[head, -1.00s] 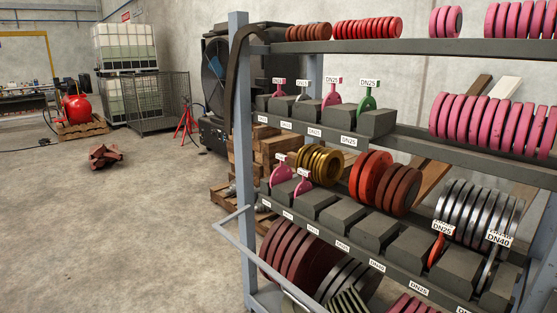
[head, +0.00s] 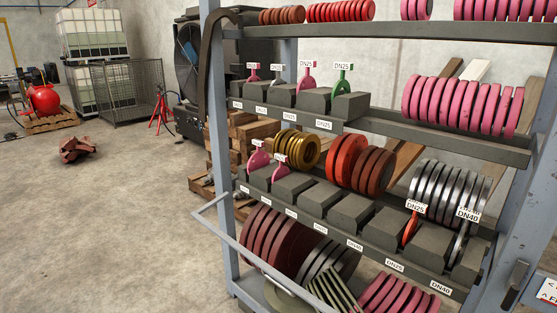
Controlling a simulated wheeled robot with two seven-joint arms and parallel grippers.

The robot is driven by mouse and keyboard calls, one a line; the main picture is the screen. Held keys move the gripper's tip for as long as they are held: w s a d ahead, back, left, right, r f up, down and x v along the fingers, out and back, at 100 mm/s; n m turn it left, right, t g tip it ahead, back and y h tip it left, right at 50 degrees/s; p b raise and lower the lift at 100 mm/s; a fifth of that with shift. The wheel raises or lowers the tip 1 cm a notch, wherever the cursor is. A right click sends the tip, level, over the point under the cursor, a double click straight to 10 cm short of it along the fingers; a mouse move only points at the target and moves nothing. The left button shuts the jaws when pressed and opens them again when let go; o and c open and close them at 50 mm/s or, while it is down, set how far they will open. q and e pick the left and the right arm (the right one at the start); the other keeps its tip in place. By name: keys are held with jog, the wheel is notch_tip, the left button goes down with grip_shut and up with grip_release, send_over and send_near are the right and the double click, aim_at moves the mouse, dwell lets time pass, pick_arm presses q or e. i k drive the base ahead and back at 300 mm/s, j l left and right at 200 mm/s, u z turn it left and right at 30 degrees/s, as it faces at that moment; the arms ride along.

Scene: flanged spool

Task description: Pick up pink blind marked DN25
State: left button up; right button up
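A pink blind (head: 306,83) with a tag reading DN25 stands upright between dark grey blocks on the rack's upper block shelf. To its right stands a green blind (head: 342,82), also tagged DN25. To its left are a grey blind (head: 275,79) and another pink blind (head: 253,76), whose tags are too small to read surely. On the lower block shelf stand two more pink blinds, one at the left end (head: 258,160) and one beside it (head: 280,168); their tags are unclear. An orange-red blind (head: 410,230) there is tagged DN25. Neither gripper is in view.
The blue-grey rack has a front rail (head: 245,258) jutting out low and a right post (head: 530,170). Pink rings (head: 462,104), brass rings (head: 298,148) and steel rings (head: 440,190) share the shelves. Open concrete floor (head: 110,220) lies left of the rack.

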aim_at(283, 172)
jog(key=i+j+z, duration=0.2)
jog(key=i+j, duration=0.2)
jog(key=j, duration=0.25)
jog(key=i+j, duration=0.2)
jog(key=j+z, duration=0.05)
jog(key=j, duration=0.05)
